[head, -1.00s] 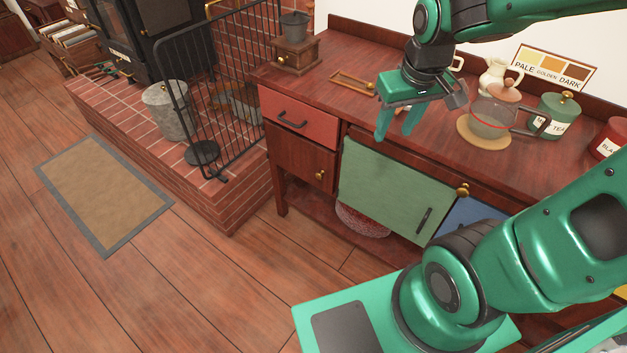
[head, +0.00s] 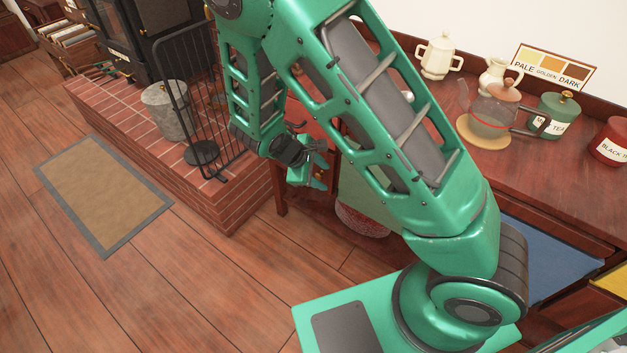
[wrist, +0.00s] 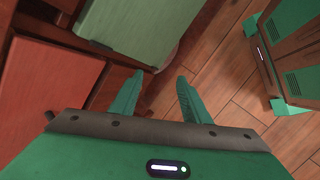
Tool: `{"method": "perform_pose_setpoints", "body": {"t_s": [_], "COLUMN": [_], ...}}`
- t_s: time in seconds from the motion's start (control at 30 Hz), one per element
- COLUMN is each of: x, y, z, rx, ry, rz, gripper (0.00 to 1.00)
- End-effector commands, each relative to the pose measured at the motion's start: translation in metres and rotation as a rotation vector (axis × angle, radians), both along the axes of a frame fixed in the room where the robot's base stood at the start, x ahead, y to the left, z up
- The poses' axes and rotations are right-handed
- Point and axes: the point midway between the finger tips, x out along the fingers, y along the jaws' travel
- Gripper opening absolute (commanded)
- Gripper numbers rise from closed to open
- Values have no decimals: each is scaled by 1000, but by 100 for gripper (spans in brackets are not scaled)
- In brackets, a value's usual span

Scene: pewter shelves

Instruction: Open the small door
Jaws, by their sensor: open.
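The small door is a dark brown panel below a red drawer (head: 318,128); its brass knob shows only in the earlier head view. My arm and gripper now cover most of the door in the head view, and the knob is hidden. My gripper (head: 318,182) is low in front of this part of the cabinet, with its jaws open. In the wrist view my two fingers (wrist: 160,92) are apart with nothing seen between them. The red drawer front (wrist: 45,95) lies to their left there. I cannot tell whether a finger touches the door.
A green door (head: 362,200) is beside the small door and also shows at the top of the wrist view (wrist: 145,25). The brick hearth (head: 215,200) with its black fire guard (head: 185,75) stands to the left. Floor in front is clear around a mat (head: 103,195).

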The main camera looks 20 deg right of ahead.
Motion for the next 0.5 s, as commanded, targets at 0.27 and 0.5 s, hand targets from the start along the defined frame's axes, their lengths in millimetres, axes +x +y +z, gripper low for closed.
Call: {"method": "perform_pose_setpoints", "body": {"t_s": [0.27,0.5], "x": [13,27], "y": [18,37], "z": [-58,-89], "rx": [-296,-554], "ry": [61,84], "rz": [313,576], "gripper": [43,43]}}
